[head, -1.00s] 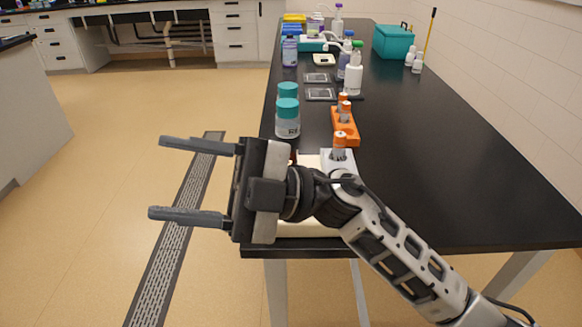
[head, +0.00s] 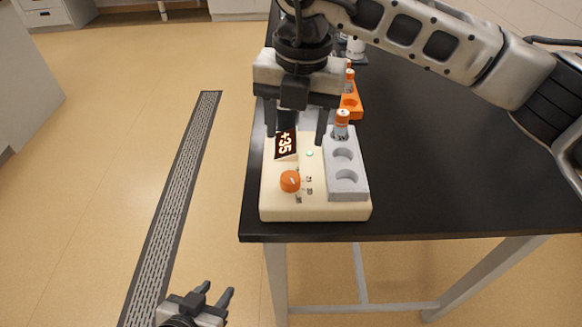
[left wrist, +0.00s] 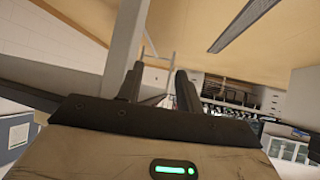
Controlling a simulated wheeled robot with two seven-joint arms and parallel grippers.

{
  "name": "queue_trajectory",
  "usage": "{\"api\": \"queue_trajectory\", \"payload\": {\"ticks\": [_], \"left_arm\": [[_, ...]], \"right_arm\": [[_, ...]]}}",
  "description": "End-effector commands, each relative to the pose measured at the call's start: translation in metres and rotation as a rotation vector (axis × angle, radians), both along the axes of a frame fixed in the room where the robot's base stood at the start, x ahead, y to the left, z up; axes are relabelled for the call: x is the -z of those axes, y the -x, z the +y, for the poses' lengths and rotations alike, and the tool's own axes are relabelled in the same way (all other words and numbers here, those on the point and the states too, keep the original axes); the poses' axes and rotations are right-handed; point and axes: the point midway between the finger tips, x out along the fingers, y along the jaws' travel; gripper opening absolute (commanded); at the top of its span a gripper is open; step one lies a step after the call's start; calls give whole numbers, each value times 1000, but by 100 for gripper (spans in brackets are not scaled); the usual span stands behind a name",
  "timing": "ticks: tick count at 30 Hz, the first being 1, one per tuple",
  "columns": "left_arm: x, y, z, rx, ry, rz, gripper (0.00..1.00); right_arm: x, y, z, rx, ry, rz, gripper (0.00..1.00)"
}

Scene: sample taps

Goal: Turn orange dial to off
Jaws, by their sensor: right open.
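The orange dial (head: 290,181) sits on top of a cream device (head: 292,212) at the table's near left corner. Small marks lie to its right, too small to read, and I cannot tell its setting. A display (head: 286,144) behind it reads +35. My right gripper (head: 296,128) is open and points down over the back of the device, behind the dial and apart from it. My left gripper (head: 215,296) is open and empty, low in front of the table and left of it. Its fingers also show apart in the left wrist view (left wrist: 158,88).
An orange rack (head: 351,104) with a vial stands behind. The black table (head: 450,190) to the right is clear.

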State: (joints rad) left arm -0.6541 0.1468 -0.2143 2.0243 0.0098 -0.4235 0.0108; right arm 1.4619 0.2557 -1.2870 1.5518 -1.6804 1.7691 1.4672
Motion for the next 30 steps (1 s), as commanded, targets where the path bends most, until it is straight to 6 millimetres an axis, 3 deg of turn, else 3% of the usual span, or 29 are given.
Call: {"api": "queue_trajectory", "payload": {"ticks": [9, 15, 28, 29, 30], "left_arm": [[-6, 2, 3, -3, -8, 9, 36], [-6, 3, 4, -5, -9, 12, 36], [-4, 4, 4, -11, -8, 16, 36], [-4, 4, 4, -11, -8, 16, 36], [-4, 4, 4, -11, -7, 15, 36]], "right_arm": [[68, 0, 4, -1, -1, 5, 55], [97, 0, 6, -2, -2, 4, 55], [108, -1, 7, -3, -3, 1, 55], [108, -1, 7, -3, -3, 1, 52], [108, -1, 7, -3, -3, 1, 41]]}}
